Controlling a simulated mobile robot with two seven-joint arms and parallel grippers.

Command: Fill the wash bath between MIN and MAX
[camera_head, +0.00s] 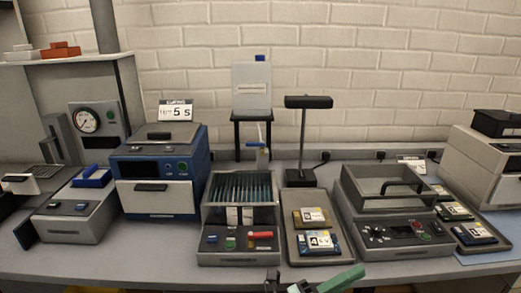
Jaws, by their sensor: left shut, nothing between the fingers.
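The wash bath appears to be the grey unit (239,256) in the middle of the bench, with a dark ribbed opening on top. Its front has a blue button, a green button and a red lever (261,234). The MIN and MAX marks and any water level are too small to read. Behind it a white container (251,87) with a blue cap stands on a black stand, with a small tap (263,151) below, above the bath's back edge. My left gripper (300,285) shows partly at the bottom edge, shut and empty, in front of and apart from the bath. My right gripper is not in view.
A blue-and-grey machine (158,197) stands left of the bath. A tray (293,246) with labelled packs and a black lamp-like post (308,103) are on the right. Further right is a grey basin unit (377,239) with a black handle. A narrow bench strip in front is clear.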

